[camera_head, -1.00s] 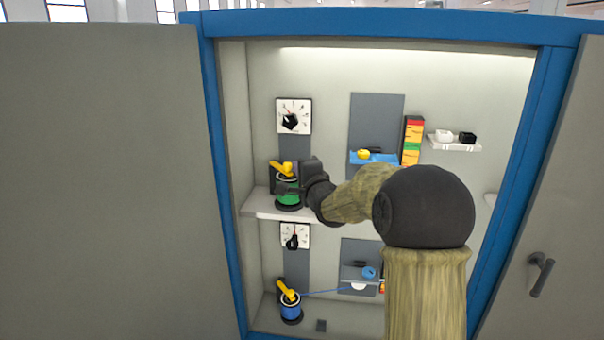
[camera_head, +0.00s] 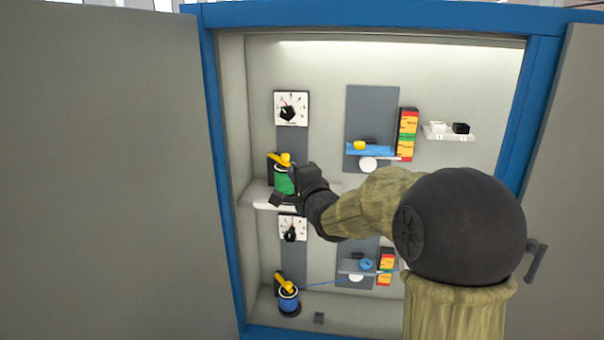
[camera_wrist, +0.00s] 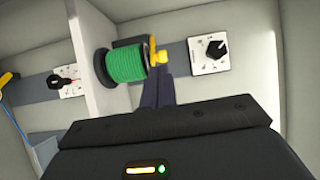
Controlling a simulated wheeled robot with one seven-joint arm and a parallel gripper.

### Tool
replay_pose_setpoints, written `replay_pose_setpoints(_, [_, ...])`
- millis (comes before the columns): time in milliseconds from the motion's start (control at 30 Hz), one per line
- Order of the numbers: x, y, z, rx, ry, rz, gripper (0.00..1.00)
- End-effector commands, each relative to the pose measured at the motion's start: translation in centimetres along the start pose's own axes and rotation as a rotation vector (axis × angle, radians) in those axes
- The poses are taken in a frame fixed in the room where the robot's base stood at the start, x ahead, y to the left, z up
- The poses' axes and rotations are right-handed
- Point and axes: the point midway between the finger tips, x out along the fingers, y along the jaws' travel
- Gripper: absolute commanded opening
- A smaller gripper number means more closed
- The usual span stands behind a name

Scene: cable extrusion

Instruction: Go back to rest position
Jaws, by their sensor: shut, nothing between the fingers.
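My gripper (camera_head: 288,190) is in front of the green spool in the cabinet, partly hiding it in the head view. In the wrist view, its two dark fingers (camera_wrist: 158,93) are shut together and empty. They point toward the yellow lever (camera_wrist: 157,56) beside the green cable spool (camera_wrist: 126,66). The fingertips overlap the lower part of the lever in the picture; I cannot tell whether they touch it. The green spool (camera_head: 284,180) stands on the middle shelf, with its yellow lever on top.
A blue cabinet frame (camera_head: 216,180) surrounds the space, with grey doors (camera_head: 110,180) on both sides. A shelf (camera_head: 258,196) lies under the green spool. A blue spool (camera_head: 288,299) stands below with a blue cable running right. Dials (camera_head: 291,108) and coloured blocks (camera_head: 407,135) are inside.

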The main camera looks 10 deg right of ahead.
Motion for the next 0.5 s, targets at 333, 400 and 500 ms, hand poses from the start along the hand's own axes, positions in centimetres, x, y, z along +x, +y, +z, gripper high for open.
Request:
replay_pose_setpoints(333, [-0.9, 0.0, -1.3, 0.0, 0.025, 0.0, 0.0])
replay_pose_setpoints(400, [-0.9, 0.0, -1.4, 0.0, 0.026, 0.001, 0.0])
replay_pose_setpoints(500, [-1.1, 0.4, -1.4, -0.016, 0.029, 0.016, 0.0])
